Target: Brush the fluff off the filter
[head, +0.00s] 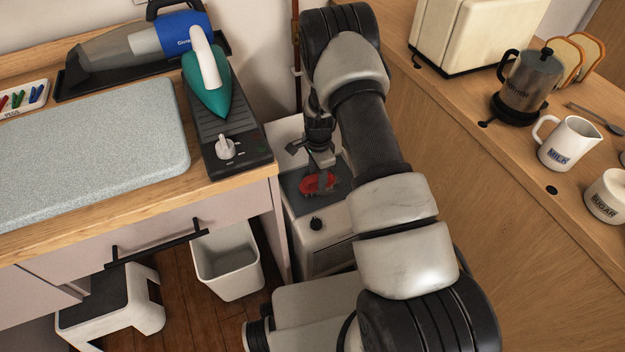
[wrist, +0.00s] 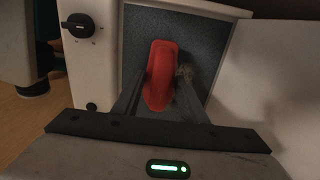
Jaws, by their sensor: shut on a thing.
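My gripper (head: 320,172) points down over the filter and is shut on a red brush. The brush (head: 313,184) also shows in the wrist view (wrist: 161,72), lengthwise between my two fingers. Its bristles are hidden beneath it. The filter (head: 294,200) is a dark grey panel in a pale frame, which fills the middle of the wrist view (wrist: 141,28). I cannot tell whether the brush touches the filter.
The filter's pale housing carries a black knob (wrist: 80,26). It stands in a narrow gap between the left worktop (head: 255,178) and the right wooden counter (head: 450,145). An open white bin (head: 228,270) and a step stool (head: 110,305) stand on the floor at left.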

